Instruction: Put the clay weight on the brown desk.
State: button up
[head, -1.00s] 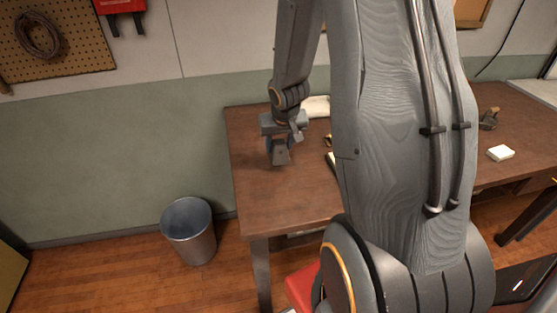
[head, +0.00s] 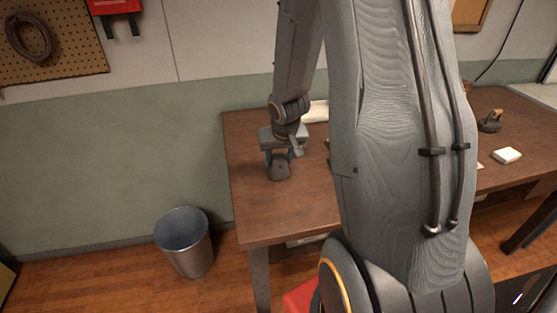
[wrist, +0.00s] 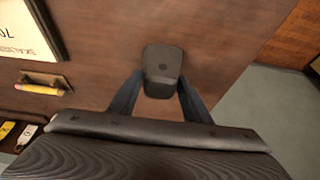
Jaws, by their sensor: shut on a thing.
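The clay weight (head: 280,170) is a small dark grey block with a rounded end. My gripper (head: 279,158) points down over the left part of the brown desk (head: 262,213) and is shut on the weight. In the wrist view the weight (wrist: 163,63) sits between the two fingers of my gripper (wrist: 160,90), with the brown desk top (wrist: 225,45) behind it. The weight is at or just above the desk top; I cannot tell whether it touches. My arm hides the middle of the desk in the head view.
A metal bin (head: 185,243) stands on the floor left of the desk. In the wrist view, a sign (wrist: 25,30), a tray with a yellow item (wrist: 40,85) and small tags (wrist: 15,133) lie to the left. A white block (head: 507,155) lies far right. Desk around the weight is bare.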

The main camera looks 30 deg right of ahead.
jog(key=o, duration=1.3)
jog(key=p+v, duration=0.9)
jog(key=v, duration=0.2)
jog(key=s+a+r+n, duration=0.1)
jog(key=s+a+r, duration=0.3)
jog(key=s+a, duration=0.2)
jog(key=s+a+r+n+g+y, duration=0.1)
jog(key=s+a+r+n, duration=0.1)
jog(key=s+a+r, duration=0.3)
jog(key=s+a, duration=0.1)
jog(key=a, duration=0.2)
jog(key=shift+g, duration=0.3)
notch_tip(320, 180, down, 12)
jog(key=g+b, duration=0.1)
jog(key=b, duration=1)
jog(key=shift+w+f, duration=0.15)
jog(key=shift+w, duration=0.25)
